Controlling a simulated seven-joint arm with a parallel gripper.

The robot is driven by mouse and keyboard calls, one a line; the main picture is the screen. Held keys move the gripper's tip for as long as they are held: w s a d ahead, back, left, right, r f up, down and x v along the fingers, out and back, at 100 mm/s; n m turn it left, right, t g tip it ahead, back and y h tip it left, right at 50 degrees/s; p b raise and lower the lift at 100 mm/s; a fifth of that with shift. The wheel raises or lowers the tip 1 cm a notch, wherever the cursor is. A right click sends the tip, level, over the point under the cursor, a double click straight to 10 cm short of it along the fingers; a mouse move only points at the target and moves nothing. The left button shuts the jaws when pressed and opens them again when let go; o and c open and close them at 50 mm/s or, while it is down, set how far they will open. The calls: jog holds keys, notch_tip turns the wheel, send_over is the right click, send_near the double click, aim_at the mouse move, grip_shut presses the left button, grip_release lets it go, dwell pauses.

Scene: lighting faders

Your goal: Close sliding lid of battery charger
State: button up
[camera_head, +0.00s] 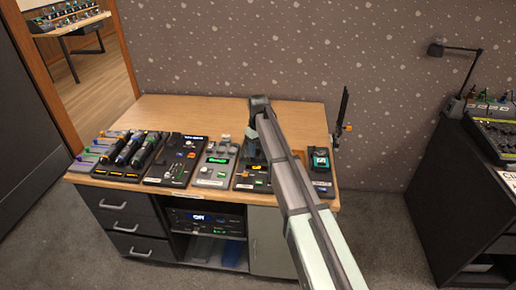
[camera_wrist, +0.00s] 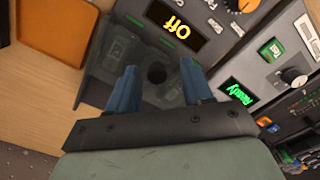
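The battery charger (camera_wrist: 222,10) is a dark box with a lit orange "Off" display (camera_wrist: 175,27). A smoky see-through lid (camera_wrist: 112,80) with a round dark knob (camera_wrist: 156,74) covers at least part of its bays. Pale shapes show faintly through the lid. In the wrist view my gripper (camera_wrist: 158,68) is open, with one blue finger on each side of the knob and gaps between. Whether the fingertips touch the lid cannot be told. In the head view my arm hides most of the charger, whose front edge (camera_head: 246,186) shows on the bench.
The wooden bench (camera_head: 190,105) is free along its back. A device with a green "Ready" display (camera_wrist: 238,94) stands beside the charger, and another device (camera_head: 320,172) stands at the bench's right end. An orange tray (camera_wrist: 50,28) lies on the charger's other side in the wrist view.

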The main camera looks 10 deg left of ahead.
aim_at(258, 151)
notch_tip(258, 151, up, 14)
dwell(0.8)
jog(key=shift+f, duration=0.1)
